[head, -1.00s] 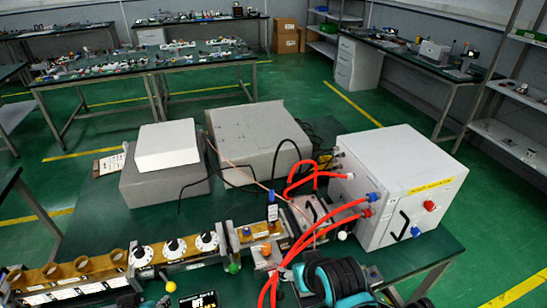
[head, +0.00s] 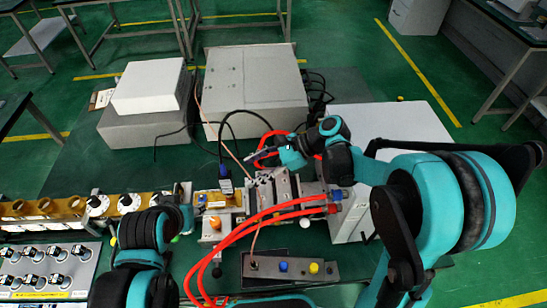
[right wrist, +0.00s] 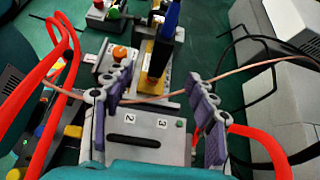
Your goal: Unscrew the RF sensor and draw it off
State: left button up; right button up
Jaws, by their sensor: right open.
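The RF sensor (head: 225,187) is a small blue and dark block standing upright on the brass-coloured waveguide (head: 206,198), with a black cable rising from its top. In the right wrist view the sensor (right wrist: 172,18) stands ahead, beyond the fingertips. My right gripper (head: 260,161) reaches in from the right and is apart from the sensor. In the right wrist view its purple-padded fingers (right wrist: 160,92) are spread, with nothing gripped. A thin copper-coloured cable crosses between and past them. My left arm comes in at lower left; its gripper (head: 186,214) is near the waveguide, its fingers unclear.
Red hoses (head: 245,222) arc across the front right of the bench. A grey plate marked 2 and 3 (right wrist: 146,122) lies below my right gripper. Grey boxes (head: 255,90) stand behind, and a white cabinet (head: 385,122) stands at right, partly behind my right arm.

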aim_at(232, 179)
jog(key=shift+b+x, duration=0.45)
jog(key=shift+x, duration=0.75)
jog(key=shift+a+f, duration=0.15)
jog(key=shift+a, duration=0.15)
jog(key=shift+b+x, duration=1.65)
jog(key=shift+x, duration=1.65)
jog(key=shift+a, duration=0.1)
grip_shut()
jog(key=shift+r, duration=0.25)
